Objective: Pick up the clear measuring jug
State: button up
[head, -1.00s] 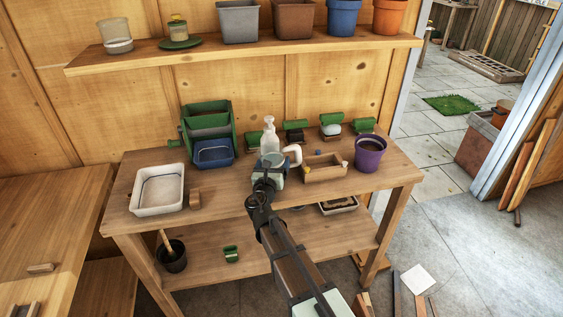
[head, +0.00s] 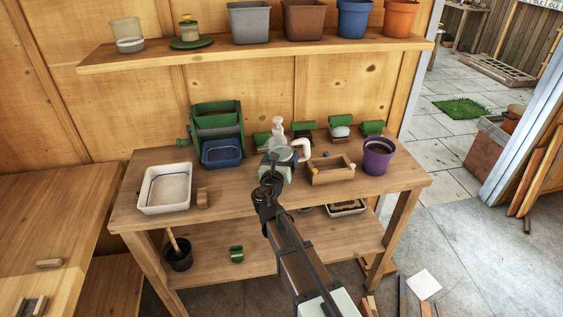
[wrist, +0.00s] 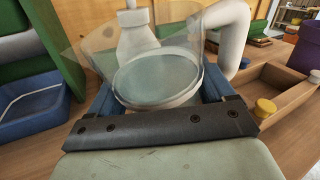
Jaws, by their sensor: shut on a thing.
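The clear measuring jug (wrist: 157,82) is between the blue fingers of my gripper (wrist: 157,97) in the wrist view. Its see-through walls flare out, and a round rim shows within them. In the head view my gripper (head: 275,168) is over the middle of the wooden bench, shut on the jug (head: 283,154). The arm and gripper hide part of the jug, and its gap to the bench is hard to judge.
A white pump bottle (head: 277,133) stands close behind the jug. A wooden box (head: 331,176) and purple pot (head: 378,158) are to the right. A blue bin (head: 222,155) and white tray (head: 165,207) are to the left. A shelf (head: 250,54) with pots hangs above.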

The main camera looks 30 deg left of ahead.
jog(key=shift+s+d+r, duration=0.15)
jog(key=shift+s+r, duration=0.15)
jog(key=shift+s+a+r+v, duration=0.35)
jog(key=shift+a+v, duration=0.65)
jog(key=shift+v, duration=3.75)
jog(key=shift+s+a+r+v, duration=0.35)
jog(key=shift+a+v, duration=0.65)
jog(key=shift+v, duration=3.75)
jog(key=a+r, duration=0.2)
jog(key=a, duration=1.9)
